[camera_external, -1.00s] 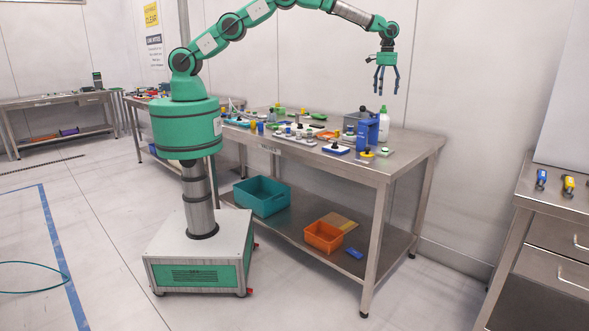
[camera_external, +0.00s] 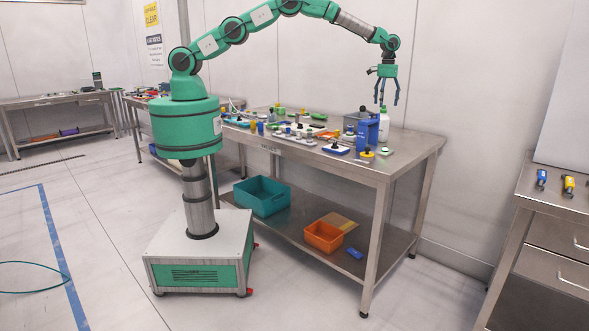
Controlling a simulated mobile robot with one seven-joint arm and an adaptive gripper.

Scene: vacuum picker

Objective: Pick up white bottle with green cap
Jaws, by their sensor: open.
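The white bottle (camera_external: 384,127) stands upright on the steel table (camera_external: 408,150), behind and to the right of a blue stand. Its green cap is largely hidden by my gripper's fingers in the picture. My gripper (camera_external: 387,104) points down with its fingers spread and empty. The fingertips appear at the height of the bottle's top. I cannot tell from this view whether they touch it or are around it.
The blue stand (camera_external: 367,132) is close to the bottle, with a grey box (camera_external: 352,121) behind it. Several small parts and trays cover the table's left and middle. The right end of the table is clear. A teal bin (camera_external: 262,198) and orange bin (camera_external: 323,237) sit on the lower shelf.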

